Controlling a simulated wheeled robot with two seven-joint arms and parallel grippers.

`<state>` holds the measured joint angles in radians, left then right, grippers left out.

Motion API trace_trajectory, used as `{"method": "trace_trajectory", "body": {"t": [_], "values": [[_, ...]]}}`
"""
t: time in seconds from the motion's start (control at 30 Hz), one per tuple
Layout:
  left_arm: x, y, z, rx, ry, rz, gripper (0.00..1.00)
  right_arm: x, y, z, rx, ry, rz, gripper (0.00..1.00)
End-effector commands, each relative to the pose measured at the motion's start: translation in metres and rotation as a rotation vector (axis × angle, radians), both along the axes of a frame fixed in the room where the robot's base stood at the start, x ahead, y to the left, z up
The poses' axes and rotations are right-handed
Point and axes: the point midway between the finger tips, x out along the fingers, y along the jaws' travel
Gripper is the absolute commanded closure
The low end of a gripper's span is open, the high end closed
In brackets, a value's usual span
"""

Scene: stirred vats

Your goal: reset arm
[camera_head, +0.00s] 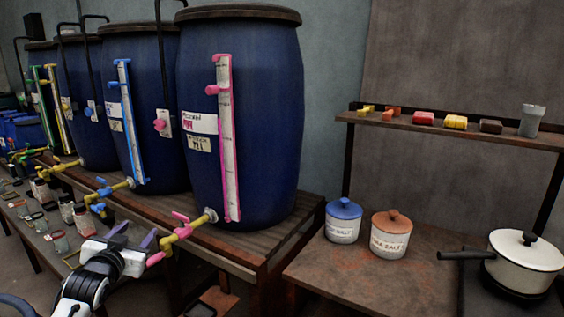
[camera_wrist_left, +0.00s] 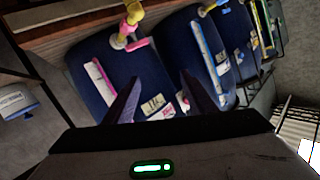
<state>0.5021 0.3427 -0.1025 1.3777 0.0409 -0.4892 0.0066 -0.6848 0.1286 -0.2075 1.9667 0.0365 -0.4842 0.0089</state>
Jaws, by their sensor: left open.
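My left gripper (camera_head: 133,234) reaches in from the lower left, in front of the vat bench. Its two purple fingers are spread apart with nothing between them. In the head view it is close to the pink-handled yellow tap (camera_head: 182,232) of the nearest blue vat (camera_head: 270,120); I cannot tell whether they touch. In the left wrist view the fingers (camera_wrist_left: 160,77) also stand apart, with the blue vats behind them. My right gripper is in neither view.
More blue vats (camera_head: 88,110) with taps stand to the left. Small jars (camera_head: 66,209) line a lower shelf. Blue-lidded (camera_head: 343,228) and orange-lidded (camera_head: 390,243) pots and a white pan (camera_head: 522,268) occupy the right bench. A wall shelf (camera_head: 470,133) holds coloured blocks and a grey cup.

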Motion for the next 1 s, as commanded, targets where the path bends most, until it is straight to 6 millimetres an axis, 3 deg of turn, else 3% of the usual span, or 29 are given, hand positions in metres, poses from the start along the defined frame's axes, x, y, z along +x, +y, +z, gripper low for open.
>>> {"method": "trace_trajectory", "body": {"t": [0.03, 0.17, 0.27, 0.47, 0.6, 0.7, 0.8, 0.9, 1.0], "values": [[-0.014, -0.014, -0.032, -0.007, 0.039, -0.020, 0.49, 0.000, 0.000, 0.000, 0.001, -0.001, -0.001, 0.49], [-0.047, -0.041, -0.085, -0.023, 0.106, -0.058, 0.49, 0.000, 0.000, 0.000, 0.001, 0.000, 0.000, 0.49], [-0.082, -0.065, -0.131, -0.042, 0.169, -0.091, 0.49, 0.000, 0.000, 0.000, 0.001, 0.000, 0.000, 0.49], [-0.186, -0.121, -0.221, -0.112, 0.321, -0.158, 0.49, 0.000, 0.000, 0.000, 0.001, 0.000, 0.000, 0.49], [-0.274, -0.159, -0.267, -0.180, 0.433, -0.192, 0.49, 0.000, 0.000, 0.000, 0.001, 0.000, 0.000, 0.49], [-0.334, -0.182, -0.287, -0.233, 0.507, -0.205, 0.49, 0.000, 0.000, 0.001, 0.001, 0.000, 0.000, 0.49], [-0.382, -0.198, -0.297, -0.275, 0.565, -0.209, 0.49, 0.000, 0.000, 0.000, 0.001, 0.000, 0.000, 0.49], [-0.412, -0.208, -0.299, -0.304, 0.600, -0.210, 0.49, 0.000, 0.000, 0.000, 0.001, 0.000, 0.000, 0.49], [-0.427, -0.212, -0.300, -0.318, 0.619, -0.208, 0.49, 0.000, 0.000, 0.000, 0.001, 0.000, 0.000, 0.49]]}}
